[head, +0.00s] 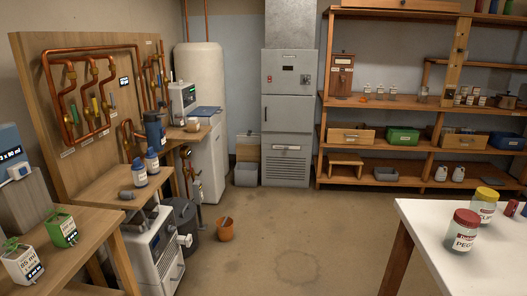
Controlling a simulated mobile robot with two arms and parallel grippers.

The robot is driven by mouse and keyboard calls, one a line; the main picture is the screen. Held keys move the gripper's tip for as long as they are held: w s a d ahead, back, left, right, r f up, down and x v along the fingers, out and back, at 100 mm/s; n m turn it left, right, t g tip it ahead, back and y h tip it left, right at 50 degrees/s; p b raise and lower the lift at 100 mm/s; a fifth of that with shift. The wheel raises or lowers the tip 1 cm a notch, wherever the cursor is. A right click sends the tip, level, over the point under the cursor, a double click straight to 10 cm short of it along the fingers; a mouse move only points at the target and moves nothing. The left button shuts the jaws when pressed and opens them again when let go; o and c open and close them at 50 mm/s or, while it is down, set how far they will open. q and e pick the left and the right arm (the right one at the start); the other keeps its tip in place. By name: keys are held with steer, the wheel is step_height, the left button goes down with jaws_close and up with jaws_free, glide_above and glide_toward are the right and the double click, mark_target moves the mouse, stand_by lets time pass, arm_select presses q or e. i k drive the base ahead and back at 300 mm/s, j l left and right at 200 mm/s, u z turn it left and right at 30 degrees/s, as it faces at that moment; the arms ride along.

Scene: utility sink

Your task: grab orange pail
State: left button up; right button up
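An orange pail (225,231) stands upright on the floor, left of the picture's middle, in front of the white cabinet and beside a dark grey bin. A thin handle or stick seems to show at its rim; it is too small to tell. Neither of my grippers shows in the head view, so nothing is seen touching the pail.
Left are wooden benches (85,235) and a white machine (153,250). A dark grey bin (182,217) stands left of the pail. A white table (470,262) with red- and yellow-lidded jars is at right. The floor (300,240) between is clear.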

mark_target(225, 229)
steer(key=i+l+u, duration=0.1)
steer(key=i, duration=0.5)
steer(key=i+l+u, duration=0.1)
steer(key=i, duration=0.55)
steer(key=i+l+u, duration=0.1)
steer(key=i, duration=0.5)
steer(key=l, duration=0.1)
